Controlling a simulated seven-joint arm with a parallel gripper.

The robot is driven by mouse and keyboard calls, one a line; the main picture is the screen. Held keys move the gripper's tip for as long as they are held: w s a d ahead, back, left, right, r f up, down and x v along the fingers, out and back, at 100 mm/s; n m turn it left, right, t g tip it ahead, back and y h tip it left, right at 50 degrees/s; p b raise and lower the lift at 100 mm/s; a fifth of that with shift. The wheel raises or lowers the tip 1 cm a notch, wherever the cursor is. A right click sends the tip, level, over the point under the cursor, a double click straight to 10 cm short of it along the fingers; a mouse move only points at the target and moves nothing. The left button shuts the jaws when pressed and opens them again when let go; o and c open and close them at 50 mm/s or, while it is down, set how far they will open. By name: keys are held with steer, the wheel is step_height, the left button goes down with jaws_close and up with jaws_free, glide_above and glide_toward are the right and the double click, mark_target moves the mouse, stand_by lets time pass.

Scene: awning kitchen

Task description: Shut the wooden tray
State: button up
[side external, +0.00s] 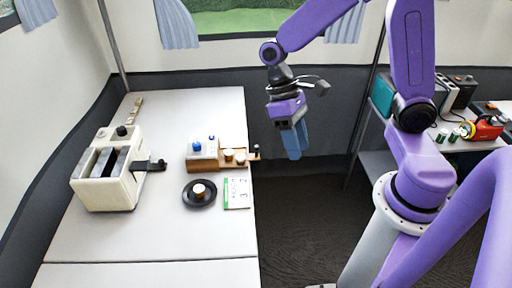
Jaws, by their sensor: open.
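The wooden tray (236,165) is slid out to the right from the wood-and-white box (201,158), reaching the table's right edge. It holds several small round pieces, and a small dark knob (256,149) stands at its outer end. Blue-topped items sit on the box. My gripper (293,153) hangs pointing down to the right of the tray, past the table edge and apart from it. Its blue fingers overlap in this view, and I see nothing between them.
A cream toaster-like box (107,190) with a dark side lever stands at the left. A black round dish (199,200) and a green-white card (237,193) lie in front of the tray. A shelf with a red item (487,127) stands at the right. The table's front is clear.

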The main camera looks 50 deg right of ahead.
steer(key=w+d+f+m+y, duration=0.5)
steer(key=w+m, duration=0.1)
steer(key=w, duration=0.1)
steer(key=w+d+f+m+y, duration=0.4)
steer(key=w+d+f+m, duration=0.15)
steer(key=w, duration=0.25)
steer(key=w+d+f+m+t+y, duration=0.3)
steer(key=d+f+m+t+y, duration=0.2)
steer(key=d+f+m, duration=0.4)
steer(key=m+t+y, duration=0.2)
steer(key=m+t, duration=0.3)
steer(key=t, duration=0.2)
glide_toward(256, 146)
steer(key=x, duration=0.9)
steer(key=shift+w+a+f, duration=0.1)
steer(key=shift+a, duration=0.3)
jaws_close()
